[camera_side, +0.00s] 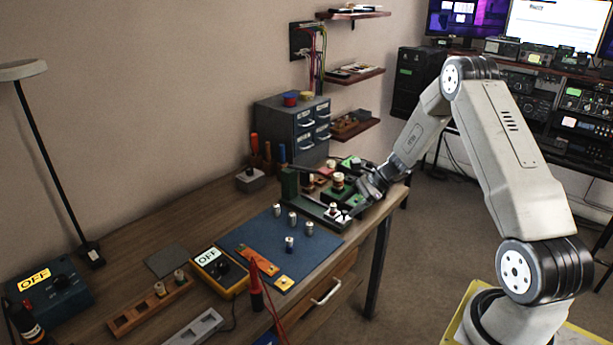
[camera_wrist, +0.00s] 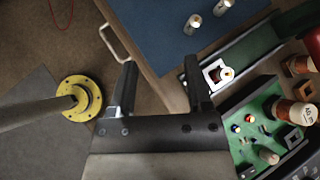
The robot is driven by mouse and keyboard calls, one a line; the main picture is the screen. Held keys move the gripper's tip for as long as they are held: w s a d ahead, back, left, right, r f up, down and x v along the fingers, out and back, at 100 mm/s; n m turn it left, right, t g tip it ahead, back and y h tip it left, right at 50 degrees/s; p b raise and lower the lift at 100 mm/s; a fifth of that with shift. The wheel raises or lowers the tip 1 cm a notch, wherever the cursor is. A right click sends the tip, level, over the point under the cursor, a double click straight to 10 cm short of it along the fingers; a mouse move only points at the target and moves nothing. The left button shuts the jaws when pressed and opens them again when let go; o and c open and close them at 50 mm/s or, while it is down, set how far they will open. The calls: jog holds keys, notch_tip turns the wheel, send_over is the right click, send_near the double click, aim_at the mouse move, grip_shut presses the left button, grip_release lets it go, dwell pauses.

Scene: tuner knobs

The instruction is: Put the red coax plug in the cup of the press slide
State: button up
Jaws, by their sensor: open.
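The press slide is a dark green rail (camera_wrist: 256,48) beside the blue mat. Its cup, a white square holder (camera_wrist: 211,67), holds a small cylinder (camera_wrist: 224,74) with a reddish-brown side, which looks like the red coax plug. I cannot tell whether it is fully seated. The cup (camera_side: 343,216) also shows in the side view, too small for detail. My gripper (camera_wrist: 160,68) is open and empty, with its right finger close beside the cup. In the side view my gripper (camera_side: 364,189) is at the table's right end. Several metal plugs (camera_side: 290,243) stand on the mat; their colours are unclear.
The blue mat (camera_side: 245,240) lies left of the press. A green board (camera_wrist: 238,110) with knobs and small parts is close to my right finger. A red cylinder (camera_wrist: 298,65) stands beyond. A drawer cabinet (camera_side: 290,125) is behind. Open floor lies past the table edge.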

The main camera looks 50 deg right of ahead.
jog(key=s+a+r+n+g+h, duration=0.1)
jog(key=s+a+r+n+h, duration=0.3)
jog(key=s+a+n, duration=0.3)
jog(key=s+a+r+n+g+h, duration=0.2)
jog(key=s+a+r+n, duration=0.3)
jog(key=a+n, duration=0.9)
jog(key=s+n+h, duration=0.1)
jog(key=s+n, duration=0.1)
jog(key=s, duration=0.1)
jog(key=shift+h, duration=0.4)
jog(key=shift+c, duration=0.3)
